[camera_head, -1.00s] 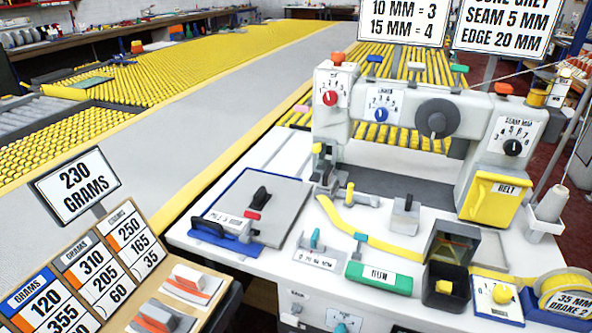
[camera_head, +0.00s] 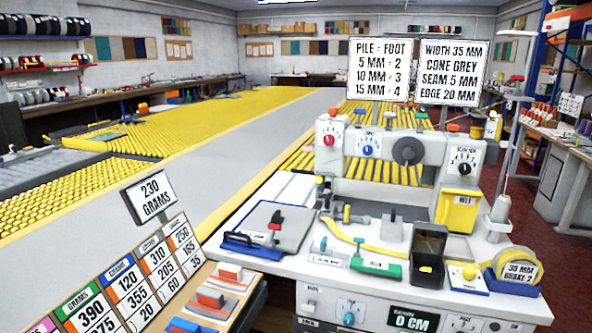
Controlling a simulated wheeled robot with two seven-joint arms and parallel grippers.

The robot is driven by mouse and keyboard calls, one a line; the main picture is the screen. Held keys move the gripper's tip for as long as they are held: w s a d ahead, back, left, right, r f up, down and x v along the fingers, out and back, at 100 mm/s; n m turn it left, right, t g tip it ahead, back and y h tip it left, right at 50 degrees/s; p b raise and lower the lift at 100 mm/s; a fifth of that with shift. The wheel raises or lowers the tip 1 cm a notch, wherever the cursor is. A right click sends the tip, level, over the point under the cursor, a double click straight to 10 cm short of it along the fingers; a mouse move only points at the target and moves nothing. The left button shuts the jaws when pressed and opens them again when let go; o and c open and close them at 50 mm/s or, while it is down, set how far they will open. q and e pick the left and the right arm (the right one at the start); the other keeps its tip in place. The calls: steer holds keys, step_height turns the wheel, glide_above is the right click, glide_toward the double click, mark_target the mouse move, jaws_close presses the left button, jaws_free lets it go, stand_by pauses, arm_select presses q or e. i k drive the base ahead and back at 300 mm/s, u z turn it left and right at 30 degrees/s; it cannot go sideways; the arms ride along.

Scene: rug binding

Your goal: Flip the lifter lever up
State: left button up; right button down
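The white binding machine (camera_head: 375,150) stands on the white table, with a red dial (camera_head: 328,140), a blue dial (camera_head: 368,151) and a large dark handwheel (camera_head: 408,150) on its front. Small levers and fittings (camera_head: 326,190) sit at the left end of its head, near the sewing area. No part is readably labelled as the lifter lever, and it is too small to tell which one it is or how it is set. Neither of my grippers is in view.
A grey plate with a black handle (camera_head: 287,226), a green RUN bar (camera_head: 376,267), a black bin (camera_head: 428,247) and a yellow tape roll (camera_head: 517,270) occupy the table. Weight cards (camera_head: 130,285) stand at the lower left. Two signs stand behind the machine.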

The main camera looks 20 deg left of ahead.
mark_target(310, 149)
steer(key=z, duration=1.3)
steer(key=i, duration=0.85)
steer(key=u, duration=2.5)
